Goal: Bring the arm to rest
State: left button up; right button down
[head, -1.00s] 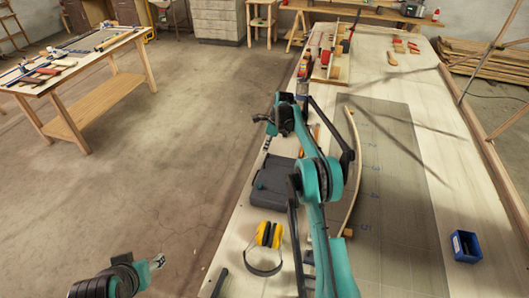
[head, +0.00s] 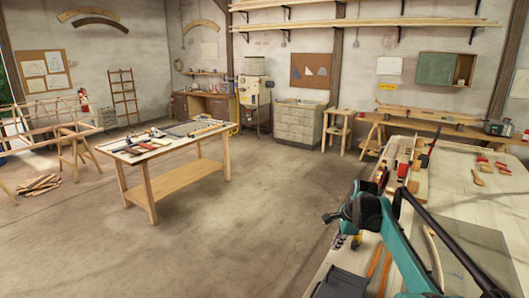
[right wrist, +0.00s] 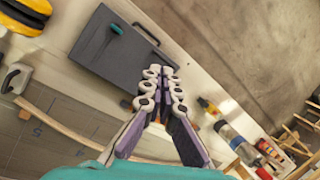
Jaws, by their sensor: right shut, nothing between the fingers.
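My right arm (head: 372,212) comes in from the lower right in the head view, folded over the near left edge of the workbench (head: 459,193). Its fingers are hard to make out there. In the right wrist view my right gripper (right wrist: 160,72) is shut and empty, its fingertips in front of a dark flat case (right wrist: 110,38). The gap between them and the case cannot be judged. A curved wooden lath (right wrist: 55,121) lies on the bench at lower left; it also shows in the head view (head: 433,255), partly behind my arm. My left gripper is out of view.
Yellow ear defenders (right wrist: 16,78) lie beside the case. A tool table (head: 175,182) stands left across open floor (head: 240,240).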

jog(key=s+a+f+n+t+h+b, duration=0.1)
jog(key=s+a+n+b, duration=0.3)
jog(key=s, duration=0.7)
jog(key=s+a+n+t+b, duration=0.1)
jog(key=s+a+n, duration=0.1)
jog(key=s+n, duration=0.65)
jog(key=s+f+n+t+b, duration=0.1)
jog(key=s+f+n+b, duration=0.1)
jog(key=s+f, duration=0.4)
jog(key=s+a+f+n+t+b, duration=0.1)
jog(key=s+f+n, duration=0.3)
jog(key=s, duration=0.7)
notch_tip(320, 180, down, 2)
jog(key=shift+a+f+h+b, duration=0.25)
jog(key=shift+h+b, duration=0.05)
jog(key=shift+b, duration=0.3)
jog(key=shift+n, duration=0.25)
